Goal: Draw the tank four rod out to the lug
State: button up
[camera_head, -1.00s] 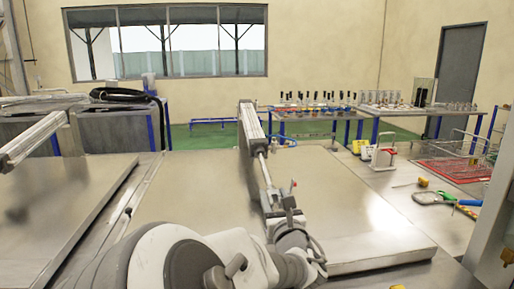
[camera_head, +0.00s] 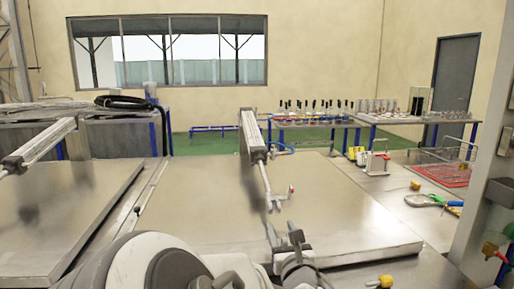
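A pneumatic cylinder (camera_head: 252,135) stands over the far edge of the middle metal lid (camera_head: 200,205). Its thin rod (camera_head: 265,178) reaches toward me and ends in a small metal fitting with a red-tipped piece (camera_head: 291,189). My gripper (camera_head: 284,238) is below the rod end in the picture, nearer to me, and looks apart from it. Two dark finger-like parts show with a gap between them, and nothing is seen held. I cannot make out the lug clearly; the gripper and wrist cover part of the lid there.
Another lid (camera_head: 60,215) with its own cylinder (camera_head: 40,145) lies on the left. A grey post (camera_head: 485,160) stands at right.

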jog(key=shift+o, duration=1)
jog(key=shift+w, duration=0.15)
jog(key=shift+d, duration=0.1)
